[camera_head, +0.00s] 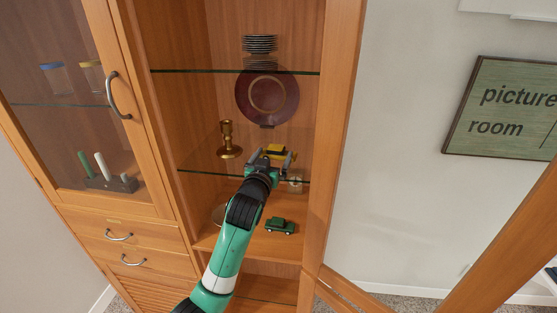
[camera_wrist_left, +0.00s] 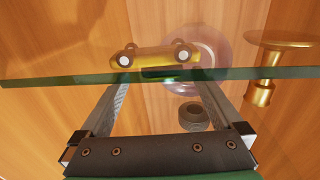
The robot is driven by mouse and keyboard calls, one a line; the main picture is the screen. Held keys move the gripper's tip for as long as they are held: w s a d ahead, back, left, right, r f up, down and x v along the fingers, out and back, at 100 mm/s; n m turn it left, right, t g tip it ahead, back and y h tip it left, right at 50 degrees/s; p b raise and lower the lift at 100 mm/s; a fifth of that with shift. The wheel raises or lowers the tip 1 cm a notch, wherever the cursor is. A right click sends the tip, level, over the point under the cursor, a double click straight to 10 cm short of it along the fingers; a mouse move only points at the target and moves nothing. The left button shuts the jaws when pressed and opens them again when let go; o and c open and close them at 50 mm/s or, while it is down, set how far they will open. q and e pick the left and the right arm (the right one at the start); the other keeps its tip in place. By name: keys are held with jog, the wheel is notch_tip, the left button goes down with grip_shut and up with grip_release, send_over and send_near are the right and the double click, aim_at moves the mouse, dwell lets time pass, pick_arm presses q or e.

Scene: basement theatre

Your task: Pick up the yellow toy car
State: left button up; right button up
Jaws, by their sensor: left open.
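The yellow toy car (camera_head: 274,149) stands on the middle glass shelf of the open cabinet. My left gripper (camera_head: 272,156) is open at the front of that shelf, with its fingers toward the car's near side. In the left wrist view, which looks upside down, the car (camera_wrist_left: 152,60) shows beyond and between the two fingertips (camera_wrist_left: 161,88). The green glass edge crosses in front of part of the car. I see no firm contact; the exact gap cannot be told. My right gripper is not in view.
A brass candlestick (camera_head: 227,140) stands left of the car, and a purple plate (camera_head: 267,97) stands behind. A glass shelf (camera_head: 200,71) with stacked plates (camera_head: 260,45) is above. A green toy car (camera_head: 280,225) is below.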

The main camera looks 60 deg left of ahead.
pick_arm(q)
jog(key=shift+r+p+x, duration=0.2)
jog(key=shift+p+x, duration=0.55)
jog(key=shift+x, duration=2.2)
jog(key=shift+s+a, duration=0.1)
jog(key=c, duration=1.5)
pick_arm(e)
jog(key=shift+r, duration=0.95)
pick_arm(q)
jog(key=shift+r, duration=0.1)
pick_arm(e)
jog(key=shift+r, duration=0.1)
